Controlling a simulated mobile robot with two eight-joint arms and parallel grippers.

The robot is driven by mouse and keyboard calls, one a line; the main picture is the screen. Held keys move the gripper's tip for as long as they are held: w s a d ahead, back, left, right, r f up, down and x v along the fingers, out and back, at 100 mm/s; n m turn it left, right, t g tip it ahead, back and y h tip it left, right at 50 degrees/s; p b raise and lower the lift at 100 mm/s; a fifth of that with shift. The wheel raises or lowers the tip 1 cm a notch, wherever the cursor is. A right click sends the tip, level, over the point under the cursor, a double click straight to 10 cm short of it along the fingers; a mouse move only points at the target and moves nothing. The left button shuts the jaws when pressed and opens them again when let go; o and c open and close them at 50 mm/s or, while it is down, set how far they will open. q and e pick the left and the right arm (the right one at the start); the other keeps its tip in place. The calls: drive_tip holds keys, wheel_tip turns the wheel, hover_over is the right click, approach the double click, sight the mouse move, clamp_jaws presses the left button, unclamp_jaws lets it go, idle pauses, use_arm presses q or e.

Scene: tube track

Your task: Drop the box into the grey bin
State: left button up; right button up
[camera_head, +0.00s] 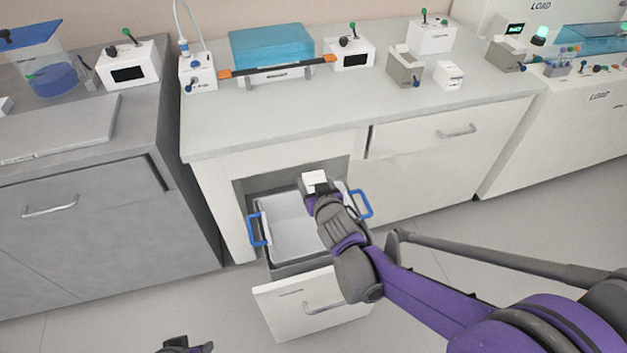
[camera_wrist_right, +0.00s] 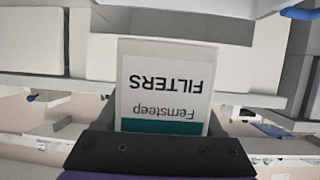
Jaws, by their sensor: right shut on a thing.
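A small white box (camera_head: 314,178) is in my right gripper (camera_head: 320,191), above the open drawer. In the right wrist view the box (camera_wrist_right: 166,85) shows the words "Fernsteep FILTERS" upside down and a dark green band. The dark jaw (camera_wrist_right: 160,153) of my right gripper is against that box. The grey bin (camera_head: 283,232) with blue side handles stands in the pulled-out drawer, below the box and gripper. My right gripper and forearm cover part of its right side. Part of my left gripper (camera_head: 186,345) shows at the bottom edge; its jaws are not clear.
The white drawer front (camera_head: 290,312) sticks out from the bench. The worktop (camera_head: 300,110) above carries a blue-lidded device (camera_head: 270,45) and several small switch boxes. A grey cabinet (camera_head: 100,220) stands at left. The floor in front is clear.

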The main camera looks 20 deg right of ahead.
drive_tip(key=shift+f+b, duration=1.05)
drive_tip(key=shift+f, duration=0.75)
drive_tip(key=o, duration=1.4)
drive_tip(key=p+v, duration=0.3)
drive_tip(key=v, duration=0.7)
drive_tip(key=shift+s+r, duration=0.25)
drive_tip(key=shift+s, duration=0.1)
